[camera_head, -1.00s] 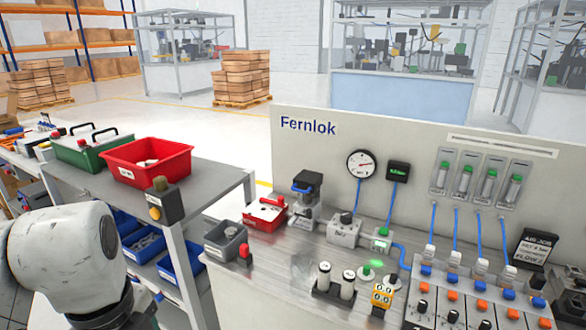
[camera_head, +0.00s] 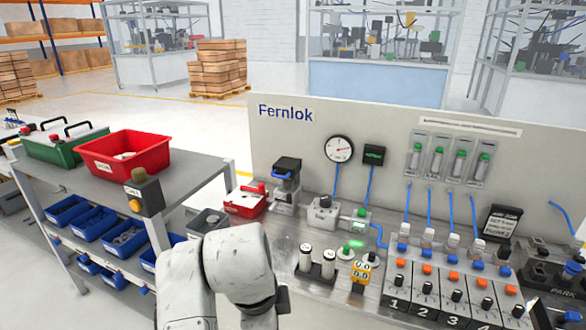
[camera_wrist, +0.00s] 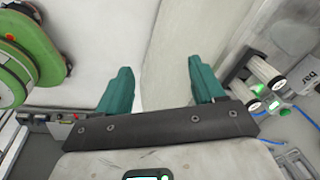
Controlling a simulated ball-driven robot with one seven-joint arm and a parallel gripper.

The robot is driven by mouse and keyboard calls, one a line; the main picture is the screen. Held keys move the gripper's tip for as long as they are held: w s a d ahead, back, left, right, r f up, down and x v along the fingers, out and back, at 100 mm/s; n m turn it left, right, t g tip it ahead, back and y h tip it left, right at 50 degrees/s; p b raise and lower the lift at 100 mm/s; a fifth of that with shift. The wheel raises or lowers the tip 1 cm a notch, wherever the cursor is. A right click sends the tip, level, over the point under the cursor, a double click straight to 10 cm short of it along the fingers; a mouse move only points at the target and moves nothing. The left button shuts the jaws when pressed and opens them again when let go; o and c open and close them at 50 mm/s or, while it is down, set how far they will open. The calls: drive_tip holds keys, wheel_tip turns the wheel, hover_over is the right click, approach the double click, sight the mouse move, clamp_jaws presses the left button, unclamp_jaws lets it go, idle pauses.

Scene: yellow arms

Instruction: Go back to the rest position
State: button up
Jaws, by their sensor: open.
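My gripper shows in the wrist view (camera_wrist: 160,92), with its two teal fingers spread apart and nothing between them. A pale grey surface lies behind the fingers. In the head view, my white arm is bent in front of the workbench (camera_head: 290,255), and the gripper itself cannot be seen there. The arm covers part of the bench's left front. A grey bin (camera_head: 207,222) stands just behind the arm.
A grey shelf cart (camera_head: 200,172) with a red bin (camera_head: 125,152) on top and blue bins below stands left. A gauge panel (camera_head: 390,150) stands behind.

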drive_tip(key=s+d+f+n+h, duration=0.15)
drive_tip(key=d+f, duration=0.25)
drive_tip(key=d, duration=0.5)
drive_tip(key=s+d+f+n, duration=0.2)
drive_tip(key=d+f+n, duration=0.1)
drive_tip(key=d, duration=0.6)
drive_tip(key=s+d+f+n, duration=0.2)
drive_tip(key=d+f+n, duration=0.15)
drive_tip(key=d, duration=0.65)
drive_tip(key=s+d+f+n+y, duration=0.1)
drive_tip(key=s+f+n, duration=0.1)
drive_tip(key=s, duration=0.5)
drive_tip(key=s+d+f+n, duration=0.1)
drive_tip(key=s+f+n, duration=0.2)
drive_tip(key=s, duration=0.5)
drive_tip(key=s+d+f+n+g+y, duration=0.1)
drive_tip(key=s+f+n, duration=0.2)
drive_tip(key=s, duration=0.4)
drive_tip(key=shift+s+d+y, duration=0.3)
drive_tip(key=shift+d+y, duration=0.05)
